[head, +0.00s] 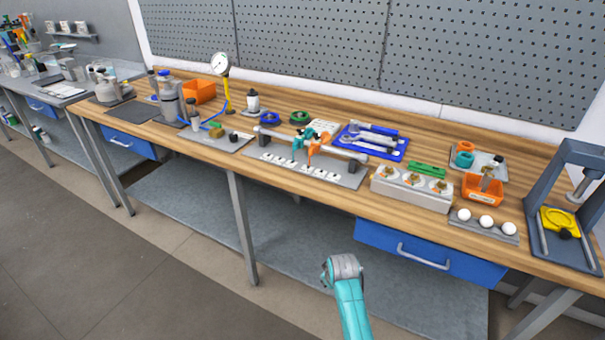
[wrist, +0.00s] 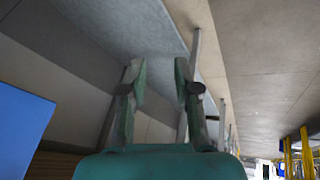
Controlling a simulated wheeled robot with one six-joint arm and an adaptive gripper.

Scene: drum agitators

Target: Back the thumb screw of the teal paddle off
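The teal paddle (head: 302,137) sits on a silver shaft (head: 342,151) held between two dark supports on a grey base plate (head: 340,178), mid-bench in the head view. An orange paddle (head: 317,144) is close beside it on the right. The thumb screw is too small to make out. My gripper (wrist: 158,78) shows in the wrist view with its two green fingers apart and nothing between them. In the head view my teal arm is in front of the bench, well short of the paddle.
The wooden bench (head: 408,218) has a blue drawer (head: 428,259) below its front edge. A blue tray (head: 347,149) of tools lies behind the shaft. A pale block (head: 412,196) stands to its right. A gauge stand (head: 226,88) is at the left. The floor in front is clear.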

